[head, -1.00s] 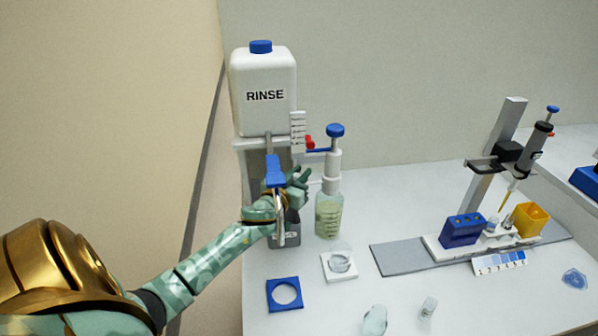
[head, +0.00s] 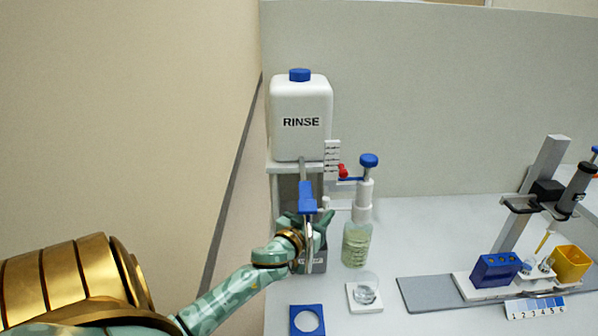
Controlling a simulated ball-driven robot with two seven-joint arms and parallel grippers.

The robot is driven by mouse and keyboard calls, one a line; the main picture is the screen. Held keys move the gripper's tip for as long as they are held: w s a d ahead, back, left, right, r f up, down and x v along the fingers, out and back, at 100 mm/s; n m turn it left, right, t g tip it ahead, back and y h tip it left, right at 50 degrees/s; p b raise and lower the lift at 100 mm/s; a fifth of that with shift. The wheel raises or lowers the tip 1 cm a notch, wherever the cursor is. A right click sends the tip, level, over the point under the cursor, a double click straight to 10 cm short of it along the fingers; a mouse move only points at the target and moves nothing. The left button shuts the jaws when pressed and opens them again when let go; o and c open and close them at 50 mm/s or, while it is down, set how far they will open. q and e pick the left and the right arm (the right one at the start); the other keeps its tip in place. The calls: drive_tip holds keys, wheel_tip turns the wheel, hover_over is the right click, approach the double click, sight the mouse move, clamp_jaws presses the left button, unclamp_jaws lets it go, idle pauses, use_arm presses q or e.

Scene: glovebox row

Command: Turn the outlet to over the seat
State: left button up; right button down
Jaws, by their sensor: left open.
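The white RINSE tank (head: 301,122) stands on a grey stand at the back left. In front of the stand, a blue piece (head: 307,197) with a thin pale spout below it points toward me; it appears to be the outlet. My left gripper (head: 317,228) is open at this piece, just to its right and partly behind it. I cannot tell whether they touch. A blue square plate with a round hole (head: 295,320) lies below on the table. My right gripper is out of view.
A pump bottle (head: 356,245) with a blue knob stands right of the stand, close to my left gripper. A red knob (head: 343,171) is above. A pipette stand (head: 541,180), blue rack (head: 495,270) and yellow bin (head: 572,264) are at right.

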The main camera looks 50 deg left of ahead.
use_arm(q)
drive_tip(key=v, duration=1)
drive_tip(key=shift+s+p, duration=0.15)
drive_tip(key=shift+p, duration=0.2)
